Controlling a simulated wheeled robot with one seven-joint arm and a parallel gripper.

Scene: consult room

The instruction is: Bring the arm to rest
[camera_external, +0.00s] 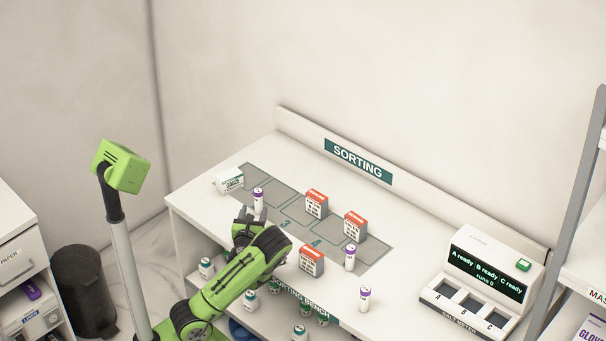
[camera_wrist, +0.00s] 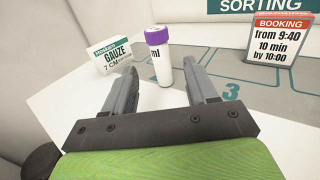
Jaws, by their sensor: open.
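My arm, green and dark grey, reaches over the sorting bench (camera_external: 400,211) from the front left. My gripper (camera_external: 247,213) is at the bench's left part; its two grey fingers are spread apart in the wrist view (camera_wrist: 157,78). A white vial with a purple cap (camera_external: 258,202) stands upright just beyond the fingers. In the wrist view the vial (camera_wrist: 163,68) shows between and past the fingertips, with space on both sides. I cannot tell how far its base is from them. Nothing is held.
A gauze box (camera_external: 229,182) stands left of the vial. Several red-topped booking cards (camera_external: 316,204) and two more purple-capped vials (camera_external: 350,257) stand to the right. A meter (camera_external: 480,285) sits at the right end. Below is a shelf with jars; a black bin (camera_external: 83,288) stands left.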

